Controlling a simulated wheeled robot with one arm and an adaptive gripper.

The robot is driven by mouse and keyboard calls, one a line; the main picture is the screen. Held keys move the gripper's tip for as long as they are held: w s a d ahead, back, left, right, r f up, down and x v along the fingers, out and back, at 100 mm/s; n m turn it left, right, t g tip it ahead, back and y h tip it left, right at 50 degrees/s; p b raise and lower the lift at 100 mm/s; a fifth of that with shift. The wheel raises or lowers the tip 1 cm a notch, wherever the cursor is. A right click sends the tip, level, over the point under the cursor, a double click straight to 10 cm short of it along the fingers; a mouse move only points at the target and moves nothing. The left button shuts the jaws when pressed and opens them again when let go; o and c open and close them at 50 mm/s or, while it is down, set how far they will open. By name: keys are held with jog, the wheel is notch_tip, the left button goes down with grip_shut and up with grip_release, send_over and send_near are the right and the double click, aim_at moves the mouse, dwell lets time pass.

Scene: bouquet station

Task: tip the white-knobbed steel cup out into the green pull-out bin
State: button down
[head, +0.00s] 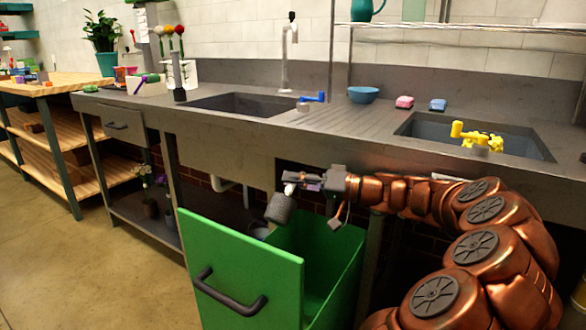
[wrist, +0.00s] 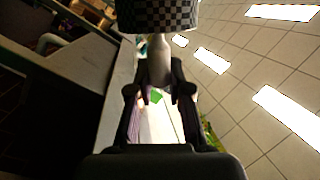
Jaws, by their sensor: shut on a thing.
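The steel cup (head: 279,209) hangs tilted over the green pull-out bin (head: 240,262), close above the front panel's top edge. Its white knob (head: 290,188) points up toward my gripper (head: 299,179), which is shut on it. In the wrist view my gripper (wrist: 158,92) has the pale knob (wrist: 160,55) between its fingers, and the dark checkered cup (wrist: 160,14) is beyond it. The cup's mouth and inside are hidden, so I cannot tell what it holds. The bin stands pulled out, open at the top.
The grey counter (head: 250,129) overhangs just above and behind my gripper. The bin's black handle (head: 230,291) sticks out at the front. The floor at left is clear.

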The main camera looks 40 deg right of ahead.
jog(key=shift+w+d+f+m+t+h+p, duration=0.15)
jog(key=shift+f+m+t+p, duration=0.6)
jog(key=shift+m+p, duration=1.65)
jog(key=shift+d+f+m+t+h+p, duration=0.2)
jog(key=shift+f+m+t+p, duration=0.55)
jog(key=shift+m+p, duration=1.7)
jog(key=shift+w+d+f+m+t+h+p, duration=0.1)
jog(key=shift+f+m+t+h+p, duration=0.25)
jog(key=shift+f+m+p, duration=1.4)
jog(key=shift+r+m+p, duration=0.5)
jog(key=shift+r+p, duration=0.2)
jog(key=shift+p, duration=0.1)
jog(key=shift+a, duration=0.1)
